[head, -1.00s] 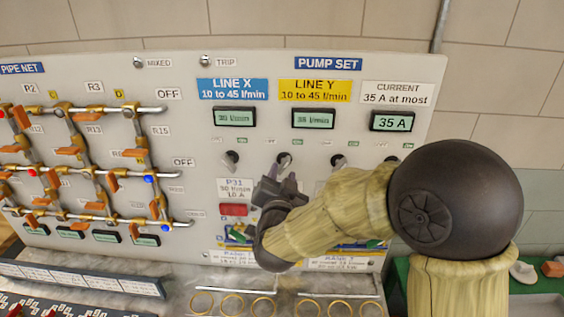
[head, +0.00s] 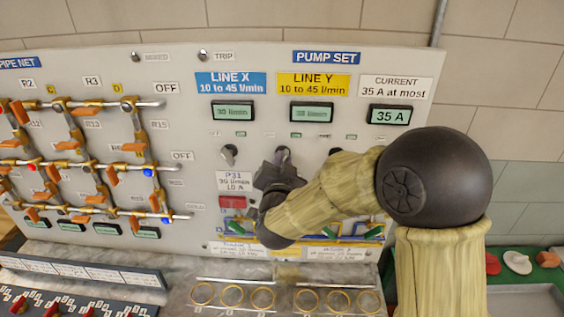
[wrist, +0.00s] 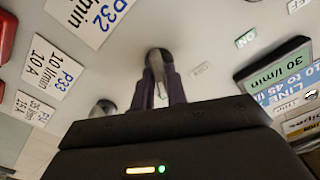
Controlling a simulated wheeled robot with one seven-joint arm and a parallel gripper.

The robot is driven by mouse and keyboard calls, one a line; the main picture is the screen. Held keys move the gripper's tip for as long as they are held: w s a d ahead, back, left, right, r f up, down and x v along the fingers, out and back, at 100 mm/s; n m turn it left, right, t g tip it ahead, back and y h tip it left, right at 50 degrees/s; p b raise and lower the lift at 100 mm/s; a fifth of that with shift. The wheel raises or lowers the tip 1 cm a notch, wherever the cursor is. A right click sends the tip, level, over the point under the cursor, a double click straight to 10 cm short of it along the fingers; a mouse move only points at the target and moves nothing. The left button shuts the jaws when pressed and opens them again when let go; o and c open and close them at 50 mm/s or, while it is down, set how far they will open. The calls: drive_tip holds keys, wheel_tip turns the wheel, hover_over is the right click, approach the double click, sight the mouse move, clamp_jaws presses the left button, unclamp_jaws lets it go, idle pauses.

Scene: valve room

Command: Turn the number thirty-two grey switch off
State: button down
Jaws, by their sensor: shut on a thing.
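The number thirty-two grey switch (wrist: 156,58) stands out from the panel near the P32 label (wrist: 92,14) in the wrist view. My gripper (wrist: 161,78) has its two dark fingers closed on either side of the switch. In the head view my gripper (head: 281,158) is at the second switch from the left in the row under the displays, and it mostly hides this switch. I cannot tell which way the switch is set.
The P31 grey switch (head: 229,155) is just left of my gripper. Another switch (wrist: 104,107) is near the P33 label (wrist: 52,73). LINE X display (head: 232,111) and LINE Y display (head: 311,112) are above; the current display (head: 389,115) reads 35 A. The pipe net (head: 85,160) is at left.

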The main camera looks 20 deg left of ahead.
drive_tip(key=shift+n+b, duration=0.3)
drive_tip(key=shift+n, duration=0.1)
drive_tip(key=shift+a+r+n+b, duration=0.1)
drive_tip(key=shift+n+b, duration=0.35)
drive_tip(key=shift+n, duration=2.3)
drive_tip(key=shift+a+r+n+b, duration=0.1)
drive_tip(key=shift+n+b, duration=0.35)
drive_tip(key=shift+n, duration=2.3)
drive_tip(key=c, duration=1.5)
unclamp_jaws()
drive_tip(key=shift+f, duration=0.1)
drive_tip(key=shift+s, duration=0.1)
